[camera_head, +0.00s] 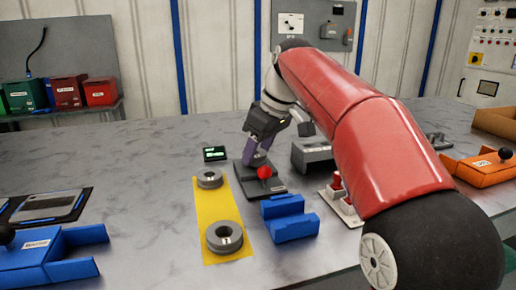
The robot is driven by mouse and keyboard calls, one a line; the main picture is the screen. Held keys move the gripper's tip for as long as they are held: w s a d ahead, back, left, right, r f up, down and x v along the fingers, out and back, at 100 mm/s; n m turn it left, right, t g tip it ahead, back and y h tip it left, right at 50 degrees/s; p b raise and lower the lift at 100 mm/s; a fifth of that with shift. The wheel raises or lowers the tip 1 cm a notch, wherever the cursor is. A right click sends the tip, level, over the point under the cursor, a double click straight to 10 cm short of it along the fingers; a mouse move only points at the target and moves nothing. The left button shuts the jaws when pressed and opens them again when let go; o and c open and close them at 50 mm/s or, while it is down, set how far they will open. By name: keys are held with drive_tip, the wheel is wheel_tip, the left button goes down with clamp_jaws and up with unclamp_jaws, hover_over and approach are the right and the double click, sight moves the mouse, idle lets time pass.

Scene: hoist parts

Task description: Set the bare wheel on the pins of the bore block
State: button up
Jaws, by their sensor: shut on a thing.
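My gripper (259,160) points down over a dark grey base plate (272,187) in the middle of the table. Its fingers appear shut on the red ball knob (264,172) standing on that plate; the contact is partly hidden. Two grey wheels lie flat on a yellow mat (215,207), apart from my gripper. The far wheel (210,173) is near the plate, and the near wheel (224,230) is closer to me. I cannot tell which wheel is bare. A grey block (312,152) right of my gripper may be the bore block; no pins are discernible.
A blue cradle (289,218) stands in front of the plate. A part with red knobs (345,199) is beside my arm. Blue (45,262) and orange (478,169) holders are at the sides. A small display (215,153) stands behind the mat.

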drive_tip(key=shift+f+b, duration=0.3)
drive_tip(key=shift+f, duration=0.15)
idle(0.3)
drive_tip(key=o, duration=1.3)
wheel_tip(320, 180, up, 5)
drive_tip(key=p, duration=0.5)
drive_tip(key=shift+f, duration=0.1)
wheel_tip(320, 180, up, 2)
drive_tip(key=shift+r+p, duration=0.1)
drive_tip(key=shift+p, duration=0.25)
drive_tip(key=shift+s, duration=0.1)
